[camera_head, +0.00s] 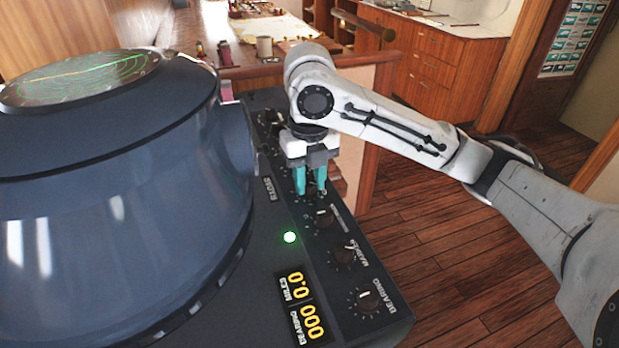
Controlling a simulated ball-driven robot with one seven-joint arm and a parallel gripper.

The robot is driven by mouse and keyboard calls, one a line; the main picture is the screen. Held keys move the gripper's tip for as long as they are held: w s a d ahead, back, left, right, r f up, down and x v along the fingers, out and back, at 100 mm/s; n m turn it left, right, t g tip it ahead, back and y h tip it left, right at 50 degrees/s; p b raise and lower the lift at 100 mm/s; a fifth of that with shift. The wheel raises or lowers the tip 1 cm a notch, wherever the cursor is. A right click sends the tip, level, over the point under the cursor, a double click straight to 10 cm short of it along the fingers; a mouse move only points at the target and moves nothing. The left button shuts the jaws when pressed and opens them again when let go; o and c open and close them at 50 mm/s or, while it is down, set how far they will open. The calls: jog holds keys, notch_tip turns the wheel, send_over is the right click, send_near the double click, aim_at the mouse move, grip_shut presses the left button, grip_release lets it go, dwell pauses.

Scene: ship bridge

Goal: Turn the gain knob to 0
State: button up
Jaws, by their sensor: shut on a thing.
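My gripper (311,185), with teal fingers, points down at the sloped dark control panel (275,225) beside the radar housing. It is shut on a knob in the panel's row. The fingers hide most of that knob, its pointer and its scale, so I cannot read its label or setting. Nearer along the row, free of the fingers, are a small knob (323,217), a marker knob (346,253) and a bearing knob (368,298). Another knob (268,116) shows at the far end, behind my gripper.
The large round radar housing (120,200) with its green screen (78,78) stands close to the left of my gripper. A lit green lamp (290,237) and a yellow readout (302,305) are on the panel. A chart table with a mug (264,47) stands behind. Wooden floor is open at right.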

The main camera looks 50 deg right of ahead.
aim_at(309, 183)
jog(key=o, duration=1.1)
jog(key=shift+c, duration=0.2)
jog(key=shift+r, duration=0.1)
notch_tip(309, 183, up, 11)
jog(key=shift+p, duration=0.4)
jog(key=shift+f, duration=0.2)
